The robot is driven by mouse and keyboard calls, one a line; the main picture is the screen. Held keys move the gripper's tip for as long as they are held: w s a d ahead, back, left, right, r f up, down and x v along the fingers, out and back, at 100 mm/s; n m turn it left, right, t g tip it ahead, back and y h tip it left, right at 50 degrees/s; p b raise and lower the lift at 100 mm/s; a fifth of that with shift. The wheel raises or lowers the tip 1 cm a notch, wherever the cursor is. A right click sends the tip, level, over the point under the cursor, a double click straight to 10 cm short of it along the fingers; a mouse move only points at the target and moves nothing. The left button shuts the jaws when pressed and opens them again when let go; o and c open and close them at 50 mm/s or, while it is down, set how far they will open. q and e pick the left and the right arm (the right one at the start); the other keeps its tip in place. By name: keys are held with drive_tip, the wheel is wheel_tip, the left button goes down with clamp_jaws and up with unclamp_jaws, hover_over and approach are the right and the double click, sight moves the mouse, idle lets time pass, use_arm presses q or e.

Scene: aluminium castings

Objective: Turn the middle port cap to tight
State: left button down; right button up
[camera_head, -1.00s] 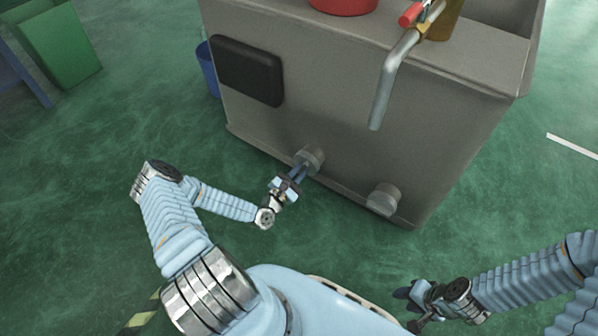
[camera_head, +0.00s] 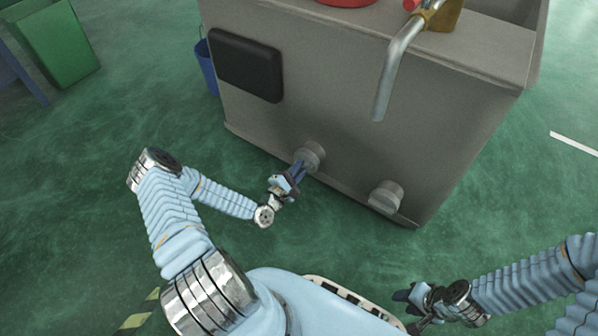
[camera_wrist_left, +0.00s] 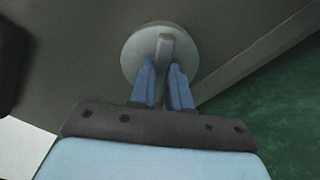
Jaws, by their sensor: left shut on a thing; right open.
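A round grey port cap (camera_head: 314,151) sits on the lower front wall of the grey tank, toward its middle. My left gripper (camera_head: 299,167) reaches it from below left. In the left wrist view the cap (camera_wrist_left: 134,52) is a pale disc with a raised bar across it. The blue fingers (camera_wrist_left: 165,78) are shut on this bar, one on either side. No tightness mark is visible on the cap. My right gripper (camera_head: 402,299) is open and empty at the lower right, well away from the tank.
A second grey cap (camera_head: 385,197) is on the same wall to the right. A black box (camera_head: 246,66) is on the wall at upper left, and a bent pipe (camera_head: 391,75) hangs down at upper right.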

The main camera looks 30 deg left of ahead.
use_arm(q)
drive_tip(key=shift+f+m+b, duration=0.1)
drive_tip(key=shift+m+b, duration=0.85)
drive_tip(key=shift+m, duration=2.35)
drive_tip(key=c, duration=1.1)
unclamp_jaws()
drive_tip(key=s, duration=0.9)
drive_tip(key=s+a+p, duration=0.1)
drive_tip(key=s, duration=0.4)
drive_tip(key=shift+w, duration=0.1)
